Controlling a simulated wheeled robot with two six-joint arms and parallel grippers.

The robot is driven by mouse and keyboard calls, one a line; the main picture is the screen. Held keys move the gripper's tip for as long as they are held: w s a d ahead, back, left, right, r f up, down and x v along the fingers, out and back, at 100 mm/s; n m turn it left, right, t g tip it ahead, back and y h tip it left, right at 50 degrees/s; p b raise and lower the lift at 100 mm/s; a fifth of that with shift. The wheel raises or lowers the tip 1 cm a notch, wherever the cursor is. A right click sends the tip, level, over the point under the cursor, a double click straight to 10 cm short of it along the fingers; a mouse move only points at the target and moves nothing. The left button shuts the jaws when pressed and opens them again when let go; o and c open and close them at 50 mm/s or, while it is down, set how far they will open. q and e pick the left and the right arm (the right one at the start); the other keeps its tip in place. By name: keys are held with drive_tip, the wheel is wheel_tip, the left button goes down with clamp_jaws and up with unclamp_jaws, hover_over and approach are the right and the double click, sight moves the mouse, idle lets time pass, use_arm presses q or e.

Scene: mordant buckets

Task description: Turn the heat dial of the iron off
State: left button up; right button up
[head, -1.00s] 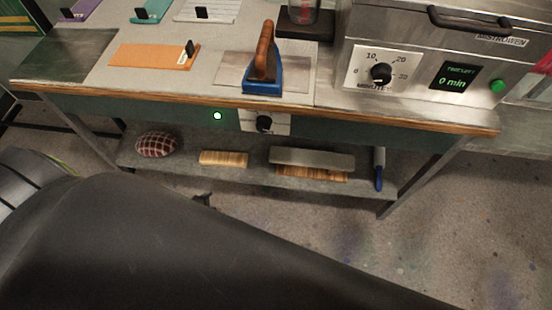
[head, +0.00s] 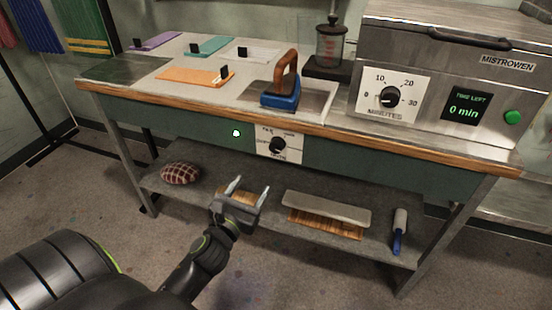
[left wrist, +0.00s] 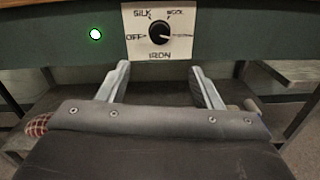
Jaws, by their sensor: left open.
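The iron's heat dial (head: 278,145) is a black knob on a white plate on the bench's green front panel. In the left wrist view the knob (left wrist: 159,32) sits above and between my finger tips, with OFF at left, SILK and WOOL above. A pale mark on it seems to point right, away from OFF. My left gripper (head: 249,187) is open and empty, below and in front of the dial, apart from it; its fingers (left wrist: 160,68) point toward the panel. The blue iron (head: 281,97) with a wooden handle stands on a metal plate on the bench. My right gripper is out of view.
A green lamp (head: 236,133) glows left of the dial. The lower shelf holds a checked cushion (head: 180,173), wooden pieces, a grey slab (head: 325,209) and a blue-handled roller (head: 399,232). An oven with its own minutes dial (head: 390,97) stands at right.

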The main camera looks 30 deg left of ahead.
sight(275, 149)
use_arm(q)
drive_tip(key=b+x, duration=0.1)
drive_tip(key=x, duration=1.4)
drive_tip(key=shift+w+f+b, duration=0.1)
drive_tip(key=shift+w+b, duration=0.05)
drive_tip(key=shift+b, duration=0.15)
drive_tip(key=shift+w+a, duration=0.15)
drive_tip(key=shift+w, duration=0.55)
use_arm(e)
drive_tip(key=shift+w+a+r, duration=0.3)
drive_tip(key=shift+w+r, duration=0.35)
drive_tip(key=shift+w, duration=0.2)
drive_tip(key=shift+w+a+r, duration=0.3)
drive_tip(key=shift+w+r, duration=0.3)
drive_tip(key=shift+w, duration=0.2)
use_arm(q)
drive_tip(key=c, duration=1)
